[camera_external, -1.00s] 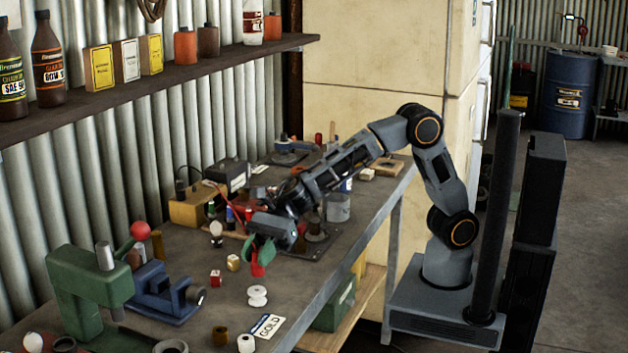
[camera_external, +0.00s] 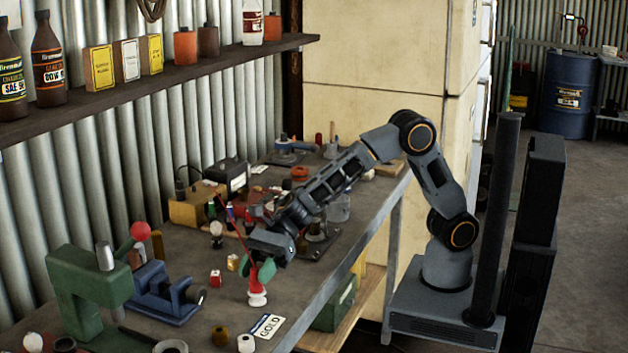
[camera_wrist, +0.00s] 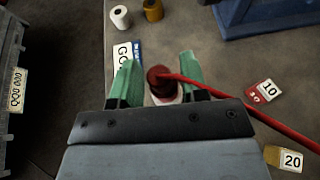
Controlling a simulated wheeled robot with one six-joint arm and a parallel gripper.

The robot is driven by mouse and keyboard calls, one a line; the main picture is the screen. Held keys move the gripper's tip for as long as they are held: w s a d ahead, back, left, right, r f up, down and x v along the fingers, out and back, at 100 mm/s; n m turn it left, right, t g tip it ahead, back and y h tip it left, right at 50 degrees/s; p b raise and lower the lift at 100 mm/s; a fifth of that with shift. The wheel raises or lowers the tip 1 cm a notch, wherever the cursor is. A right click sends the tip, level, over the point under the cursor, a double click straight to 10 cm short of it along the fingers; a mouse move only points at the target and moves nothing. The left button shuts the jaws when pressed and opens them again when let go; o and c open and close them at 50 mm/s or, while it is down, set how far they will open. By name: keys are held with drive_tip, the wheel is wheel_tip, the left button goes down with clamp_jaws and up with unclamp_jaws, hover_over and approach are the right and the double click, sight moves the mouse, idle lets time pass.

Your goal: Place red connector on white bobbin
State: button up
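The red connector (camera_external: 254,282) stands on top of the white bobbin (camera_external: 257,300) on the bench in the external view. In the wrist view the connector (camera_wrist: 158,78) sits between my green fingertips, with a pale part of the bobbin (camera_wrist: 166,99) showing below it. A red cable runs from the connector to the right. My gripper (camera_external: 261,268) is just above the bobbin, and it also shows in the wrist view (camera_wrist: 158,75). Its fingers are apart on either side of the connector, with small gaps visible. The bobbin is mostly hidden from the wrist camera.
A white card (camera_external: 267,326) lies close to the bobbin, near the bench edge. Red (camera_external: 215,277) and yellow (camera_external: 233,262) numbered blocks are nearby. A blue vise (camera_external: 167,295) and green press (camera_external: 85,290) stand left.

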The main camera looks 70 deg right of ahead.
drive_tip(key=shift+o, duration=1.3)
drive_tip(key=shift+r, duration=0.15)
drive_tip(key=shift+r+p, duration=0.25)
drive_tip(key=shift+p, duration=0.15)
drive_tip(key=v, duration=1.1)
drive_tip(key=shift+d+b, duration=0.4)
drive_tip(key=shift+d, duration=0.1)
